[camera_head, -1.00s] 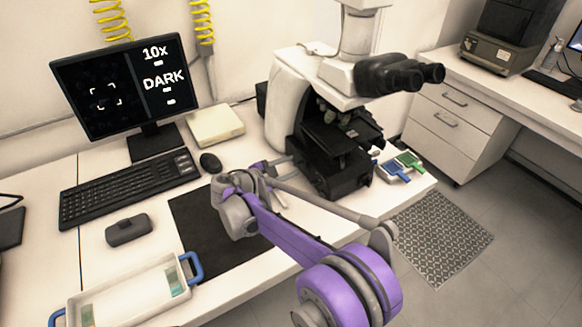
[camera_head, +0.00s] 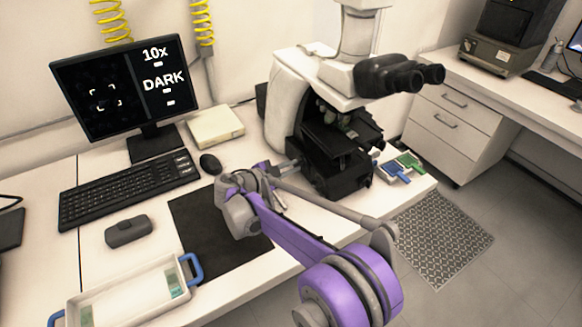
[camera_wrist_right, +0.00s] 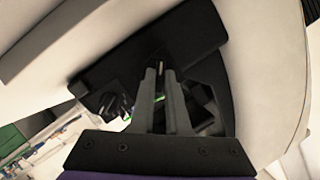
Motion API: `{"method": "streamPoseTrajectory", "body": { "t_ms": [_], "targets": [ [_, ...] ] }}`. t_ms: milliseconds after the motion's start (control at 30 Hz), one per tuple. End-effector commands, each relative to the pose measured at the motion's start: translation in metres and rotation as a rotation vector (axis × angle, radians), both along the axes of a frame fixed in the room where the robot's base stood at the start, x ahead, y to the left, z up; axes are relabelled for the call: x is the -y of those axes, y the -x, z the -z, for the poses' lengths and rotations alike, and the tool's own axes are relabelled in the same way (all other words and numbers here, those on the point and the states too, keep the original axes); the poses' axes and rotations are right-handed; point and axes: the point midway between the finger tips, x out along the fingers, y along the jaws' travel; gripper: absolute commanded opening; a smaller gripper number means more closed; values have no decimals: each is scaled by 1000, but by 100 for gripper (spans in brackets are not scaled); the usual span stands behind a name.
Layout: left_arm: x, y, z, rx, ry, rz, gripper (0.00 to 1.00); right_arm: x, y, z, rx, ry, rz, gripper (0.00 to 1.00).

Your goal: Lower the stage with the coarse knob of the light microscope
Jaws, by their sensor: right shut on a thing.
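The light microscope (camera_head: 295,85) stands at the back right of the bench, with a white body, a black stage (camera_head: 345,135) and black eyepieces (camera_head: 400,73). My right gripper (camera_head: 288,164) reaches to the left side of its base, where the coarse knob is. In the right wrist view its two grey fingers (camera_wrist_right: 163,80) are close together against the dark part of the microscope. The gripper is shut on the coarse knob, which the fingers largely hide. The monitor (camera_head: 125,85) reads "10x" and "DARK". My left gripper is out of view.
A tray with blue handles (camera_head: 130,296) is at the front left. Blue and green slide holders (camera_head: 400,165) lie right of the microscope.

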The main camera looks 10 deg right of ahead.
Motion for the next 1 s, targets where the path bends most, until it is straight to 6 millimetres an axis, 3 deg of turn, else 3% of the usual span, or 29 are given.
{"method": "streamPoseTrajectory", "body": {
  "t_ms": [367, 1000],
  "targets": [
    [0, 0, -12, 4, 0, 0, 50, -1, -1, -2, -116, 41, 1, 0],
    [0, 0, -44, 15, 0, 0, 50, -2, -5, -3, -663, 240, 2, 0]
  ]
}}
